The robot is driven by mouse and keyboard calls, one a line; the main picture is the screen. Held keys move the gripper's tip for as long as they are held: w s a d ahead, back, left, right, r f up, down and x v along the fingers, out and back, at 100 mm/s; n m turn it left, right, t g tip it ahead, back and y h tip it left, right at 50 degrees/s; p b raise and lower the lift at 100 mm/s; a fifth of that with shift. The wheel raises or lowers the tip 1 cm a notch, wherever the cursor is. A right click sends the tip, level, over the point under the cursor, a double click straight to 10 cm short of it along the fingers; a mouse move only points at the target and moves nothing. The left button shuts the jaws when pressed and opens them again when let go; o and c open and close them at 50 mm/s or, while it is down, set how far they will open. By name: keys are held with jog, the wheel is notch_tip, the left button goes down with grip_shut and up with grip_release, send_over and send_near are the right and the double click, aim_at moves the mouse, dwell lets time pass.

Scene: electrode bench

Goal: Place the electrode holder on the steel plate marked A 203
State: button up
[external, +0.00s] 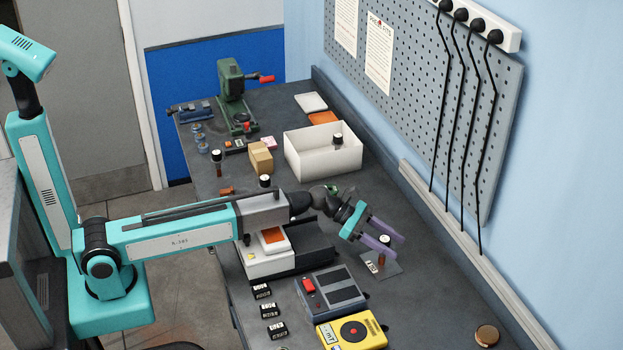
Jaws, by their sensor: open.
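A small electrode holder (384,241) with a pale, dark-rimmed cap and a reddish-brown lower part stands upright at a small grey plate (392,266). A white label (374,266) lies at the plate's left side; its marking is too small to read. My gripper (397,247) is open, with its two purple fingers on either side of the holder. The near finger hides part of the holder, and I cannot tell whether either finger touches it. Similar capped pieces stand at the left of the bench (217,164), behind my forearm (265,181) and at the white bin (338,141).
A white bin (300,160), a cardboard box (261,158) and a green press (232,95) stand farther back. A grey device (332,291) and a yellow meter (352,331) stand in front of the plate. Black rods (467,130) hang on the right wall. Bench right of the plate is clear.

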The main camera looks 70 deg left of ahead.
jog(key=b+v, duration=0.1)
jog(key=v, duration=0.9)
jog(key=shift+s+a+r, duration=0.1)
dwell(0.4)
